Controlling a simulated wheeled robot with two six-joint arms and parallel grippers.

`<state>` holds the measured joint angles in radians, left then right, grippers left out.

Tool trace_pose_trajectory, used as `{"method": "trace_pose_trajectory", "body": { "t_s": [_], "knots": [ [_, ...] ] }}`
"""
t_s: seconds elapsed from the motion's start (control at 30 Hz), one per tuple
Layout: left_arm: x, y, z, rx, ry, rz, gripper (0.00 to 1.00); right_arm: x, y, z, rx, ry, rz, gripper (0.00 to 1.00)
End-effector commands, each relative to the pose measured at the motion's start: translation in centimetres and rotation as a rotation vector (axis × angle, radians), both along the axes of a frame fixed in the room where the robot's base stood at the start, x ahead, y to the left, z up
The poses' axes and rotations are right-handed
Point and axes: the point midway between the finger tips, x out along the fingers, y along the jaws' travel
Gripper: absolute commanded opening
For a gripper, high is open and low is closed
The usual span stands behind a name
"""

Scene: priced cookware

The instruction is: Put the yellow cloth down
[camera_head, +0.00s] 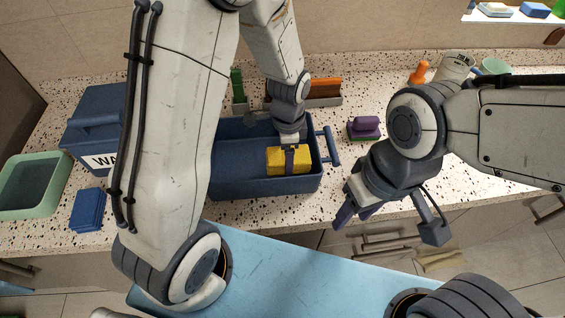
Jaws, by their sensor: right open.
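The yellow cloth (274,160) is a blocky folded bundle inside the blue tub (245,189), towards its right end. My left gripper (290,160) points down into the tub with a dark finger across the cloth's near face. It looks shut on the cloth; its far finger is hidden. I cannot tell whether the cloth touches the tub floor. My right gripper (355,212) is open and empty, in front of the counter edge to the right of the tub.
A lidded blue box (92,112), a pale green basin (62,190) and a blue stack (88,211) stand left. A purple-topped brush (366,126) is right of the tub. An orange bottle (419,73) stands behind my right arm. Some counter right of the tub is bare.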

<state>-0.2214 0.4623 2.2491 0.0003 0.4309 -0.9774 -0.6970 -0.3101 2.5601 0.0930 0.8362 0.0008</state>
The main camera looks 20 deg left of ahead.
Motion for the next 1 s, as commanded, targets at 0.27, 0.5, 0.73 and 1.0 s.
{"method": "trace_pose_trajectory", "body": {
  "t_s": [0.27,0.5,0.73,1.0],
  "knots": [
    [-0.1,0.2,-3.3,0.001,0.006,0.002,0.23,0.0,0.0,0.5,0.000,0.000,0.000,0.50],
    [0.0,0.2,-5.0,0.000,-0.001,0.003,0.23,0.0,0.0,0.6,0.000,0.000,0.000,0.50],
    [0.0,0.2,-5.2,-0.001,-0.001,0.003,0.23,0.0,0.0,0.5,0.000,0.000,0.000,0.50],
    [0.0,0.2,-5.3,-0.001,-0.001,0.003,1.00,0.0,0.0,0.4,0.000,0.000,0.000,0.50]
  ]
}}
